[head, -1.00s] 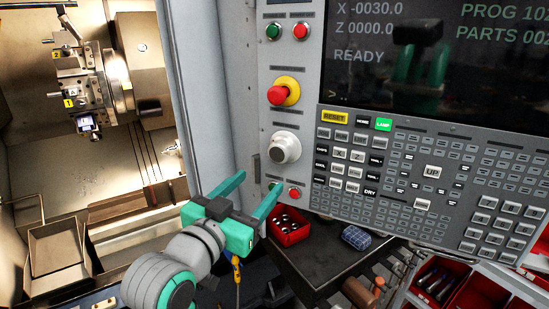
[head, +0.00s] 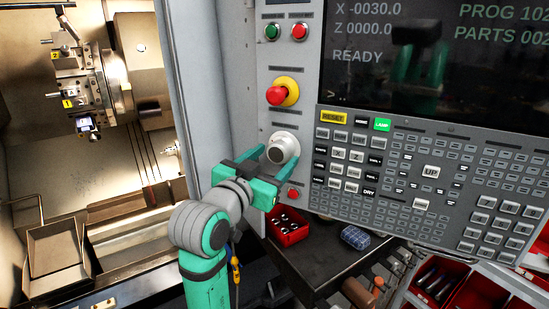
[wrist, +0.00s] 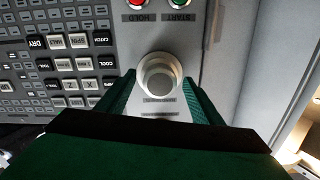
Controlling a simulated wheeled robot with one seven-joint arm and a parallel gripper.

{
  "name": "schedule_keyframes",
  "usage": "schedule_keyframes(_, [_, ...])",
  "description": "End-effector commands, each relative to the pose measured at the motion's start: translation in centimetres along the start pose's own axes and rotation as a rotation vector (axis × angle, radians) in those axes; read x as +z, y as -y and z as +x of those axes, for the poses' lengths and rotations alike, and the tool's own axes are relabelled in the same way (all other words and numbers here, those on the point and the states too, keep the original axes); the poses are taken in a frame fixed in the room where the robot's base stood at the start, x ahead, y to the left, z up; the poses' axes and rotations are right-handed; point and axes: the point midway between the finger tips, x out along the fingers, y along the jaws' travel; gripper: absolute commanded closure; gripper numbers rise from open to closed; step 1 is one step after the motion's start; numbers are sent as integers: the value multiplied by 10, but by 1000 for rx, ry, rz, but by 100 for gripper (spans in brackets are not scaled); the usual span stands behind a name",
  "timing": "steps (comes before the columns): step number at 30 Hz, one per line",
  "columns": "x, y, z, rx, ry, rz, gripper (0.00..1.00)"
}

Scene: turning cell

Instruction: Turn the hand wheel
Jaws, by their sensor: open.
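The hand wheel (head: 282,149) is a light grey round knob on the control panel, below the red emergency stop button. My gripper (head: 278,168) is open, with its green fingers pointing at the panel just below and around the lower part of the wheel in the head view. In the wrist view the hand wheel (wrist: 160,75) lies between and just beyond the two finger ends (wrist: 158,90). A small gap seems to remain on each side; whether the fingers touch it I cannot tell.
The emergency stop (head: 283,93) is above the wheel and a red button (head: 293,194) is below it. The keypad (head: 430,170) lies close on the right. A red bin (head: 288,226) sits on a dark cart below. The open machine chamber (head: 60,150) is at left.

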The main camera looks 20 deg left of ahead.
Motion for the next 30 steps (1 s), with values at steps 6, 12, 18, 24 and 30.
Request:
schedule_keyframes(6, [0,0,7,-1,0,0,40])
schedule_keyframes(12, [0,0,7,-1,0,0,42])
schedule_keyframes(18, [0,0,7,-1,0,0,81])
schedule_keyframes(24, [0,0,7,0,0,-10,81])
schedule_keyframes(30, [0,-1,7,2,2,-73,81])
